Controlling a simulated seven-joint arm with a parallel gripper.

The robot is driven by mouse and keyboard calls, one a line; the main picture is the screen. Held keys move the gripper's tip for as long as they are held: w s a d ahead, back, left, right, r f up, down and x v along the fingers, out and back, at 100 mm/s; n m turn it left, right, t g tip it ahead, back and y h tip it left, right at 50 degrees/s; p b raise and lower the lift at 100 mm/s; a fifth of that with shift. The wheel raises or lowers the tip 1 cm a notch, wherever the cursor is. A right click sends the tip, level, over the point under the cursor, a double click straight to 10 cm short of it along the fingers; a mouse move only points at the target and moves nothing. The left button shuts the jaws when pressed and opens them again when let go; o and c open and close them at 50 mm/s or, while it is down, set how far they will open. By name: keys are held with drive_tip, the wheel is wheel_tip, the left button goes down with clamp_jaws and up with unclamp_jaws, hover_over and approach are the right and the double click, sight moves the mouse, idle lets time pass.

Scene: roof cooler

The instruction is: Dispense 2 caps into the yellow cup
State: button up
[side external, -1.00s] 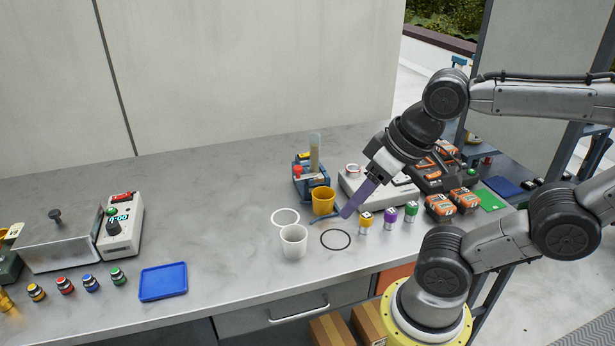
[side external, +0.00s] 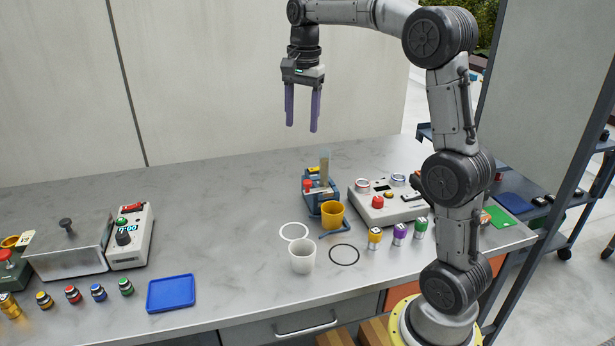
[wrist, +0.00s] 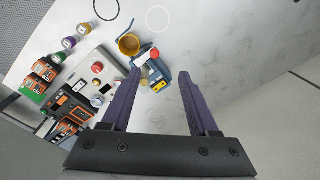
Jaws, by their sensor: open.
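The yellow cup (side external: 332,216) stands upright at the front of a blue dispenser (side external: 316,190). The dispenser has a red button (side external: 308,184) and a clear upright tube (side external: 324,166); the tube's contents are too small to tell. In the wrist view the yellow cup (wrist: 130,46) is beside the blue dispenser (wrist: 160,82), with the red button (wrist: 154,54) near its rim; the cup's inside is not clear. My gripper (side external: 302,128) is open and empty, fingers pointing down, high above and behind the dispenser. Its purple fingers also show in the wrist view (wrist: 160,75).
A white cup (side external: 302,258) stands in front, near a white ring (side external: 293,231) and a black ring (side external: 344,254). Several colored-lid jars (side external: 375,238) and a grey console (side external: 385,206) are to the right. A blue tray (side external: 171,293) lies left. The counter between is clear.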

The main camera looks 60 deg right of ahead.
sight(307, 181)
drive_tip(key=shift+m+g, duration=0.3)
drive_tip(key=shift+g, duration=0.1)
drive_tip(key=d+f, duration=0.1)
drive_tip(key=f, duration=0.4)
drive_tip(key=d+f, duration=0.1)
drive_tip(key=f, duration=0.5)
drive_tip(key=d+f, duration=0.1)
drive_tip(key=f, duration=0.5)
drive_tip(key=shift+w, duration=0.1)
clamp_jaws()
idle(0.6)
